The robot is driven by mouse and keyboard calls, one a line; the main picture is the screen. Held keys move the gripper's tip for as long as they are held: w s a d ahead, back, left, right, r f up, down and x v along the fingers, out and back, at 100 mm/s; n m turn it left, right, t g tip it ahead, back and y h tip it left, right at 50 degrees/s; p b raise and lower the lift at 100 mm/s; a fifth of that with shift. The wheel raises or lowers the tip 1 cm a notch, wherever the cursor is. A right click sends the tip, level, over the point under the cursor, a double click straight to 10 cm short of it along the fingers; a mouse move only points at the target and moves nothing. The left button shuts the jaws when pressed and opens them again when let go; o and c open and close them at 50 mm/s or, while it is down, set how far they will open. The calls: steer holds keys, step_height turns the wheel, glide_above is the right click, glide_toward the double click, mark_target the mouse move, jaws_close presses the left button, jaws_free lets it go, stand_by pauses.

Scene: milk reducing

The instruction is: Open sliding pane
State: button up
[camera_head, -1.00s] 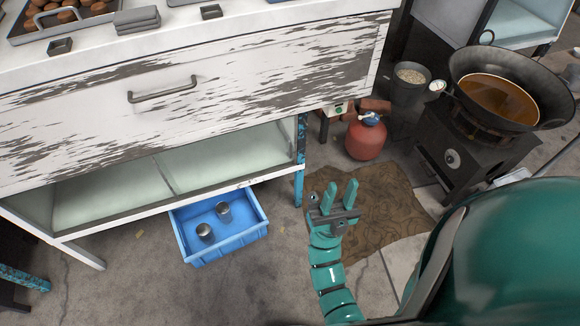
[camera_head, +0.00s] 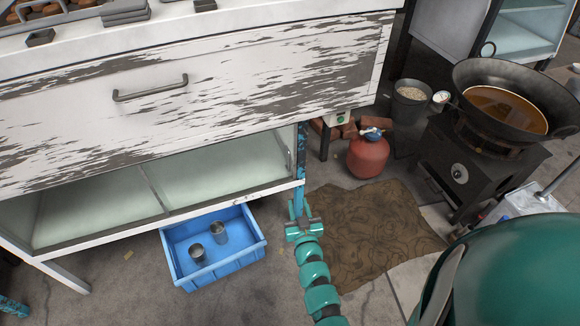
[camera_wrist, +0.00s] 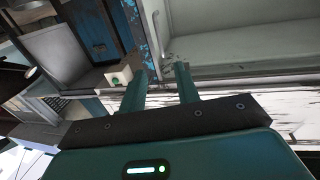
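The cabinet under the white drawer has pale glass sliding panes, a left pane (camera_head: 95,208) and a right pane (camera_head: 215,168), with a thin upright divider between them. My gripper (camera_head: 302,203) is at the right front corner of the cabinet, by the blue post. In the wrist view my gripper (camera_wrist: 164,68) shows two teal fingers spread apart with nothing between them. Its fingertips are near the post and the lower frame edge; contact cannot be told. A pale pane surface (camera_wrist: 235,35) lies beyond the fingers at upper right.
A worn white drawer front (camera_head: 200,95) with a handle is above the panes. A blue crate (camera_head: 255,250) with two metal cups is on the floor below. A red gas cylinder (camera_head: 368,157) and a stove with an oil wok (camera_head: 505,108) stand at right.

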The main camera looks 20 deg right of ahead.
steer(key=w+d+b, duration=0.2)
steer(key=w+d, duration=0.1)
steer(key=w, duration=1.4)
steer(key=shift+b, duration=0.35)
jaws_close()
